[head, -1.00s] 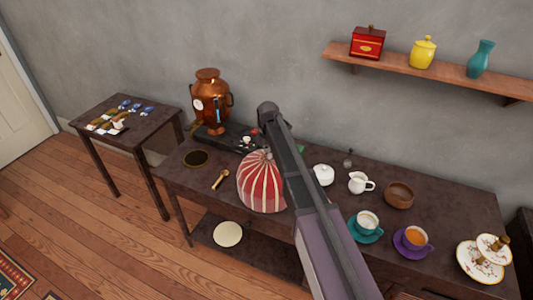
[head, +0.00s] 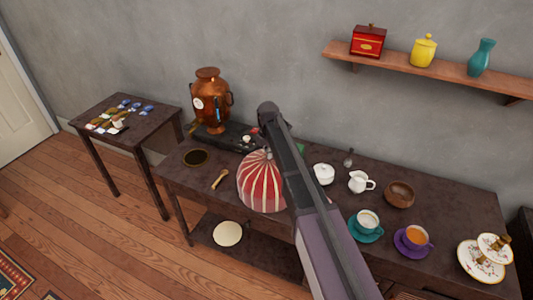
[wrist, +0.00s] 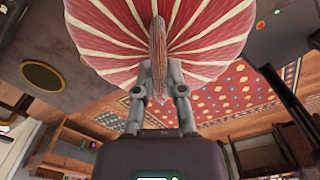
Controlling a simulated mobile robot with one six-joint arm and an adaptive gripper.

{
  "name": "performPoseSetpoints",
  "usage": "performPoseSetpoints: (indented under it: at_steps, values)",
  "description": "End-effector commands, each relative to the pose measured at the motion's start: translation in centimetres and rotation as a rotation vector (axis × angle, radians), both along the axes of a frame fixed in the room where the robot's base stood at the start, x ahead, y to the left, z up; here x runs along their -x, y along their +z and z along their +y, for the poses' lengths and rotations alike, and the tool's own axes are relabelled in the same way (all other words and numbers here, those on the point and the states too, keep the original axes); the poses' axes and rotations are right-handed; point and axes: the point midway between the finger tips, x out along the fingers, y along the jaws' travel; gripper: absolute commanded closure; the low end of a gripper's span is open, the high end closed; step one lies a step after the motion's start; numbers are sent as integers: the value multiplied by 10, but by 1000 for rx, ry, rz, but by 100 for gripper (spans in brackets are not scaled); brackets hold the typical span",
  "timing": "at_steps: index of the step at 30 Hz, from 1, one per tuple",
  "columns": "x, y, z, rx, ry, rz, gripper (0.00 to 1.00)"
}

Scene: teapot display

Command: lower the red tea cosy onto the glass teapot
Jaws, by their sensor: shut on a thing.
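The red tea cosy (head: 262,185) with cream stripes shows in the head view at the front of the long dark table, partly hidden by my arm. In the wrist view the cosy (wrist: 205,25) spreads across the top. My gripper (wrist: 159,90) is shut on the cosy's narrow top tuft, with one finger on each side. In the head view my arm hides the gripper. I cannot make out the glass teapot in either view; the cosy or my arm may hide it. I cannot tell the cosy's height above the table.
A copper urn (head: 211,100) stands at the back left, and a wooden scoop (head: 220,180) lies left of the cosy. To the right are a white pot (head: 323,174), a creamer (head: 360,182), a wooden bowl (head: 399,195), a teal cup (head: 367,221) and a purple-saucered cup (head: 414,236).

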Motion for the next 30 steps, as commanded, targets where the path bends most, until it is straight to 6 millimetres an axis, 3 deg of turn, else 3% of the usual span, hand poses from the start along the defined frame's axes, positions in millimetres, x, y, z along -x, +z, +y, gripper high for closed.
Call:
performPoseSetpoints:
  at_steps: [10, 11, 14, 15, 23, 27, 30]
  values:
    - [0, 0, 0, 0, 0, 0, 100]
    - [0, 0, 0, 0, 0, 0, 80]
    - [0, 0, 0, 0, 0, 0, 50]
    - [0, 0, 0, 0, 0, 0, 45]
    - [0, 0, 0, 0, 0, 0, 45]
    - [0, 0, 0, 0, 0, 0, 7]
    - [0, 0, 0, 0, 0, 0, 5]
